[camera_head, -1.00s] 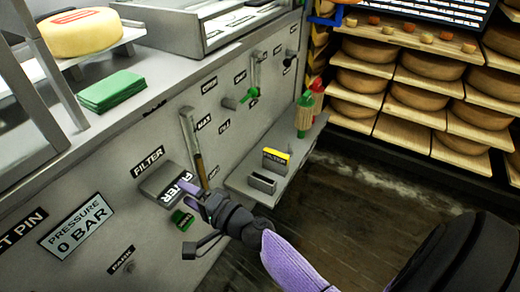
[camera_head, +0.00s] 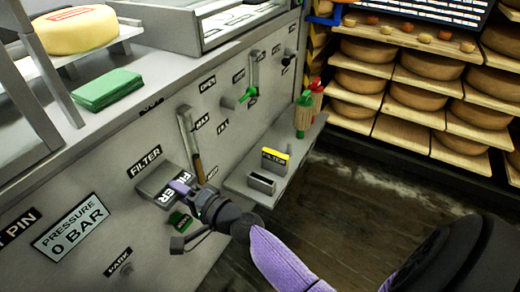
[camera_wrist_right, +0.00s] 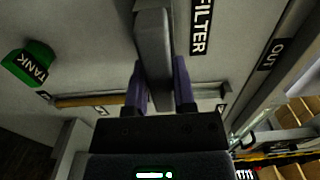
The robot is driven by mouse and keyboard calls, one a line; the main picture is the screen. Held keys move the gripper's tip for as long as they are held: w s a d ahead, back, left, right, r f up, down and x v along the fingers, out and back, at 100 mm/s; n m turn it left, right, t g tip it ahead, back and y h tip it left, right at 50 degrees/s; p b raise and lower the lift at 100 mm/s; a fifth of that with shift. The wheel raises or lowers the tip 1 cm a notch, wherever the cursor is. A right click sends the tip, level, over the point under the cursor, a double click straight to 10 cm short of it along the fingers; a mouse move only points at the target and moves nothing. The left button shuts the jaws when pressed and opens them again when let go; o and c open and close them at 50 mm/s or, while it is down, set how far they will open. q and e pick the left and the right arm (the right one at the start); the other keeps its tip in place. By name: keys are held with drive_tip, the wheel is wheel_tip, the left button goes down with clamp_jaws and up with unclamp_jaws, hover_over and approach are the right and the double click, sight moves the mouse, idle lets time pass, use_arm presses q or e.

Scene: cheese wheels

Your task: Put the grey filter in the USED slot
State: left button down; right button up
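The grey filter (camera_head: 155,182) juts from the machine's front panel below a FILTER label. Its own FILTER lettering shows on its near edge. My right gripper (camera_head: 182,188) is at its right end. In the right wrist view a grey slab (camera_wrist_right: 154,50) stands between the two purple fingers of this gripper (camera_wrist_right: 160,92). The fingers are close to both sides; I cannot tell whether they press on it. A block with a dark slot (camera_head: 262,183) sits on the low shelf; no USED lettering is readable. My left gripper is not in view.
A yellow-topped block marked FILTER (camera_head: 275,160) stands behind the slotted block on the shelf (camera_head: 240,188). A green knob (camera_head: 178,220) is below the filter. Red and green bottle-like items (camera_head: 304,115) stand farther back. The floor (camera_head: 340,200) right of the shelf is clear.

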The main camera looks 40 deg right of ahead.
clamp_jaws()
drive_tip(key=v, duration=0.8)
idle(1.2)
drive_tip(key=shift+s, duration=0.15)
